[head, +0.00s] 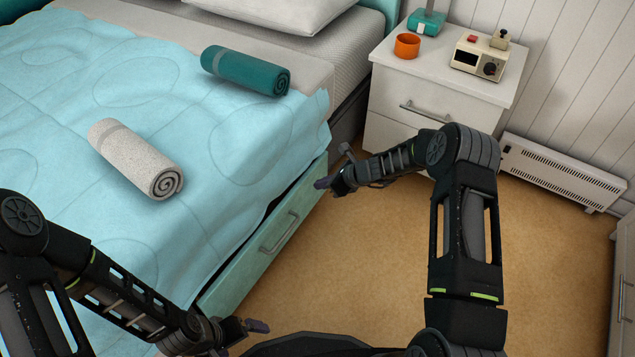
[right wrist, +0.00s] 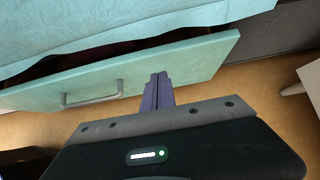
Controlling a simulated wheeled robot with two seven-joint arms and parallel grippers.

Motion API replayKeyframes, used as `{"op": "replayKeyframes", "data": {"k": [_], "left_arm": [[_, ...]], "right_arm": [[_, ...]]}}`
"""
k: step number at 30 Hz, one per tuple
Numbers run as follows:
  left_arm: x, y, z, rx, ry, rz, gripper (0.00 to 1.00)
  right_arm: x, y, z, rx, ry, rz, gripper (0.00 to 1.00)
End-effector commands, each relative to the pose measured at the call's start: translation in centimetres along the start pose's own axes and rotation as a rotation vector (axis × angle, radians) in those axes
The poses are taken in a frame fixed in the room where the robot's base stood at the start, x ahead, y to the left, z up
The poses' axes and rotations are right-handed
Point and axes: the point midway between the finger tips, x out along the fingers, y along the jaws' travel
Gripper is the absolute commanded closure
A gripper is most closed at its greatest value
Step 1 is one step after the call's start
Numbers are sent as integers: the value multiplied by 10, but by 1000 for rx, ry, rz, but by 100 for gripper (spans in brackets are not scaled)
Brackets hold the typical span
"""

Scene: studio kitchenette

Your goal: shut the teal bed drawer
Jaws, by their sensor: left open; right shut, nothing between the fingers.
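The teal bed drawer (head: 262,250) is in the side of the bed, under the blue cover, with a silver bar handle (head: 279,233). It stands out a little, with a dark gap behind the top of its front. My right gripper (head: 322,184) is shut and empty by the far end of the drawer front. In the right wrist view the drawer front (right wrist: 190,65) lies just beyond the shut fingers (right wrist: 157,90), with the handle (right wrist: 92,94) to their left; I cannot tell if they touch. My left gripper (head: 258,327) is open and empty, low near the drawer's near end.
The bed's blue cover (head: 200,130) carries a grey rolled towel (head: 135,158) and a teal rolled towel (head: 245,70). A white nightstand (head: 395,85) stands past the drawer's far end. A heater (head: 560,172) is along the wall. The floor (head: 350,260) beside the drawer is clear.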

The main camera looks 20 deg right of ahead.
Motion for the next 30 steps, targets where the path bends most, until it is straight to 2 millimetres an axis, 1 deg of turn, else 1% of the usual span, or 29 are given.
{"op": "replayKeyframes", "data": {"k": [1, 2, 3, 6, 9, 13, 15, 18, 28, 30], "left_arm": [[0, 0, 0, 0, 0, 0, 0], [-7, 2, 0, 0, -2, 0, 0], [-11, 4, 1, 0, -5, 0, 0], [-19, 6, 2, 1, -8, 1, 0], [-25, 9, 3, 3, -13, 2, 0], [-30, 13, 5, 6, -18, 4, 0], [-31, 14, 6, 7, -19, 5, 0], [-32, 14, 6, 8, -21, 6, 0], [-31, 14, 7, 8, -21, 6, 0], [-31, 14, 7, 8, -21, 6, 0]], "right_arm": [[-5, -2, -4, 0, 0, 0, 100], [-16, -3, 0, -1, -1, -1, 100], [-26, -3, 1, 0, -1, -1, 100], [-50, -2, 0, -1, 0, -1, 100], [-71, -2, 0, -1, 1, -1, 100], [-91, -2, -1, -2, 1, 0, 100], [-97, -1, -2, -2, 0, 1, 100], [-102, -1, -2, -1, 0, 1, 100], [-103, -1, -4, -1, 1, 1, 100], [-104, -4, -8, 7, 3, -4, 100]]}}
